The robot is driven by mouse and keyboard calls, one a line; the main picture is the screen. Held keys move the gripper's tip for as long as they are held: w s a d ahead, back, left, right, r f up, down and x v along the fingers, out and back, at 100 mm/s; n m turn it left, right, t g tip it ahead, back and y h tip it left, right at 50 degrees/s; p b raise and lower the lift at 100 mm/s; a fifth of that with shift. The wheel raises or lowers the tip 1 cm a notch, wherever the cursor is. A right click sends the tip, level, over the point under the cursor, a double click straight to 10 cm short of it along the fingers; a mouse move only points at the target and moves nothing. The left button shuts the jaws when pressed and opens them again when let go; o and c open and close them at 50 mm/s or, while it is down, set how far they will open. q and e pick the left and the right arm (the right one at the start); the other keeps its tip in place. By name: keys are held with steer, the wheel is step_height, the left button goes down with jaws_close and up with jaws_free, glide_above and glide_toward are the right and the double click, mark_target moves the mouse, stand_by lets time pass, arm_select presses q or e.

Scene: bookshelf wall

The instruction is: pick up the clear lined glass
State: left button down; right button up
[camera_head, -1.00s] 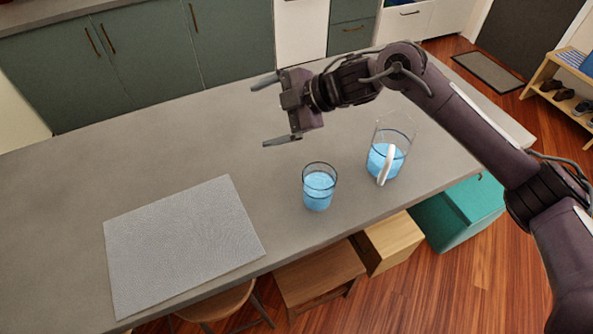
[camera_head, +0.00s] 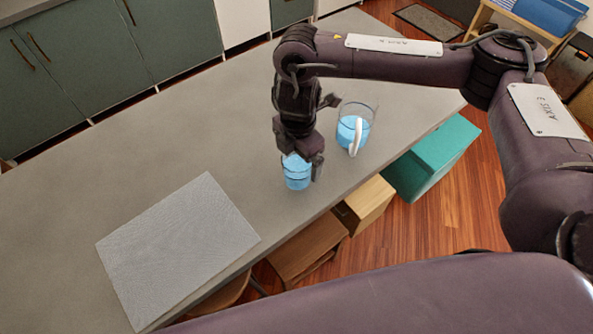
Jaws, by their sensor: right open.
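The clear lined glass (camera_head: 297,181) stands upright on the grey counter and holds blue liquid. My right gripper (camera_head: 301,160) points down right over it, and its jaws are open. One finger shows at the right side of the glass; the other is hard to make out. The gripper hides the upper part of the glass. Whether the fingers touch the glass I cannot tell. My left gripper is not in view.
A clear pitcher with a white handle (camera_head: 356,138) and blue liquid stands just right of my gripper. A grey mat (camera_head: 178,250) lies on the counter (camera_head: 180,140) at the left. Wooden stools (camera_head: 307,247) stand below the near edge. The counter behind is clear.

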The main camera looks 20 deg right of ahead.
mark_target(298, 168)
steer(key=shift+s+a+f, duration=0.1)
steer(key=shift+s+f, duration=0.05)
steer(key=shift+f, duration=0.3)
step_height(298, 168, down, 4)
steer(key=shift+f, duration=0.1)
steer(key=c, duration=1.4)
